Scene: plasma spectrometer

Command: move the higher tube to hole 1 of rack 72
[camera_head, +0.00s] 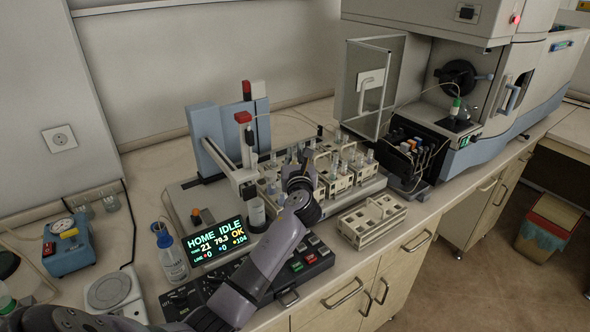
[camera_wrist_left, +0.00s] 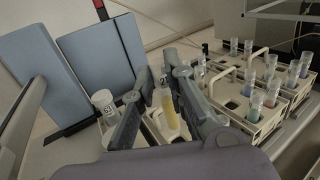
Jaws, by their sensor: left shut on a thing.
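My left gripper (camera_head: 298,172) is over the autosampler's tube racks in the head view, with its arm coming from the lower left. In the wrist view its two fingers (camera_wrist_left: 166,103) are on either side of a tube with yellow liquid (camera_wrist_left: 170,118) and a marked cap. The gripper is shut on this tube; its lower end is partly hidden. Other racks (camera_wrist_left: 245,112) hold several capped tubes to the right in the wrist view. The rack numbers are too small to read, so I cannot tell which is rack 72. My right gripper is not in view.
A rack without visible tubes (camera_head: 372,222) stands at the bench's front edge. The sampler's vertical post (camera_head: 245,135) stands just left of my gripper. A blue-capped bottle (camera_head: 172,255) and a control panel (camera_head: 300,262) are nearby. A white-capped container (camera_wrist_left: 105,105) is left of the fingers.

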